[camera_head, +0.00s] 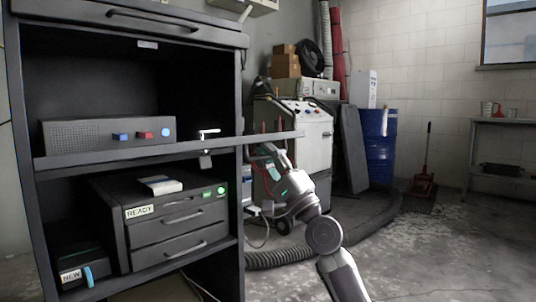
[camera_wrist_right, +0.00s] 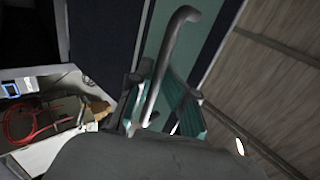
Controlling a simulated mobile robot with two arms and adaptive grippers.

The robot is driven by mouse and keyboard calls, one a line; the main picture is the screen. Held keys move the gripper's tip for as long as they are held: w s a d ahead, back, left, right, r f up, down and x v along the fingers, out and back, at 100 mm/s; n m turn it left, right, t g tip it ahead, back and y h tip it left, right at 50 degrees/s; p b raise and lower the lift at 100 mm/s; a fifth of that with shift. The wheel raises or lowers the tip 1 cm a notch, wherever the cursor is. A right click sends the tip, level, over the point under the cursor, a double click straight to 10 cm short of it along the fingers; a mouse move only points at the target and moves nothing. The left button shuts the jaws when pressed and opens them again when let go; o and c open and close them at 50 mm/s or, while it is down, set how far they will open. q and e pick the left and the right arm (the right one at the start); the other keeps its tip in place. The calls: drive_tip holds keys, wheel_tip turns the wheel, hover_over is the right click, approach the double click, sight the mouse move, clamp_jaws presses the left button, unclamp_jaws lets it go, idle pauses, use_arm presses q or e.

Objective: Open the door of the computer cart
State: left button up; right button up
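The dark computer cart (camera_head: 241,210) stands at the left of the head view, its shelves showing. A long dark bar or panel edge (camera_head: 272,138) crosses its front at mid height and sticks out past the right post. A small silver handle (camera_head: 209,132) sits on this edge. I cannot tell if it is the door seen edge-on. My right gripper (camera_head: 270,165) is right of the cart, just below the bar's outer end. In the right wrist view a bent grey handle (camera_wrist_right: 165,60) lies between its teal-padded fingers (camera_wrist_right: 160,105), which stand apart. My left gripper is out of view.
The cart holds a grey box with coloured knobs (camera_head: 90,132) and a black drawer unit (camera_head: 165,225). Behind my right arm stand a white machine (camera_head: 312,138), a blue barrel (camera_head: 379,150) and a floor hose (camera_head: 350,237).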

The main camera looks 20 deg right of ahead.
drive_tip(key=v, duration=1.2)
